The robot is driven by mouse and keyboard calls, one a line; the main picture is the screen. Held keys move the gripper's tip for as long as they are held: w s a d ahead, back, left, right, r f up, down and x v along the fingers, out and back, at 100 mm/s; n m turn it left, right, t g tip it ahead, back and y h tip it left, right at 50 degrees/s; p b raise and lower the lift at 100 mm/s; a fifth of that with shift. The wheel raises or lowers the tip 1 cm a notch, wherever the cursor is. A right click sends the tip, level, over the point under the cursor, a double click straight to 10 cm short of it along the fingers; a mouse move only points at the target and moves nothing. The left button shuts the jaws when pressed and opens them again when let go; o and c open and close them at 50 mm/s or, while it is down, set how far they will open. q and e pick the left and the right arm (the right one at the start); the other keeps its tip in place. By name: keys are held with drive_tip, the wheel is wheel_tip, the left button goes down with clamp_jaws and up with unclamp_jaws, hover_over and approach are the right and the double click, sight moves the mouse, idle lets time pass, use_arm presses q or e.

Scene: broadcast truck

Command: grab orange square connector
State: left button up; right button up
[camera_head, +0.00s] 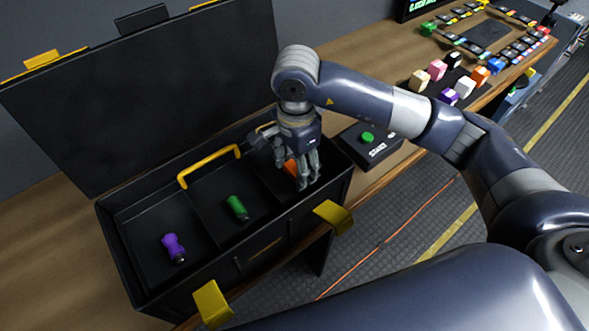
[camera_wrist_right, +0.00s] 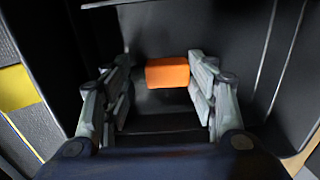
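The orange square connector (camera_wrist_right: 167,72) lies on the floor of the right compartment of the black case (camera_head: 190,272). In the head view only a bit of the orange connector (camera_head: 291,167) shows behind my fingers. My right gripper (camera_head: 306,180) reaches down into that compartment. In the right wrist view my right gripper (camera_wrist_right: 160,88) is open, with fingers on both sides of the connector. A gap shows on the left; the right fingertips are very close to it, and I cannot tell if they touch. My left gripper is not in view.
A purple connector (camera_head: 173,248) and a green connector (camera_head: 237,208) lie in the other compartments. The case's yellow handle (camera_head: 209,165) and open lid stand behind. A box with a green button (camera_head: 367,137) is right of the case. Several coloured blocks (camera_head: 437,69) stand farther right.

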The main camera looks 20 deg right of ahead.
drive_tip(key=shift+c, duration=1.2)
drive_tip(key=shift+r, duration=0.1)
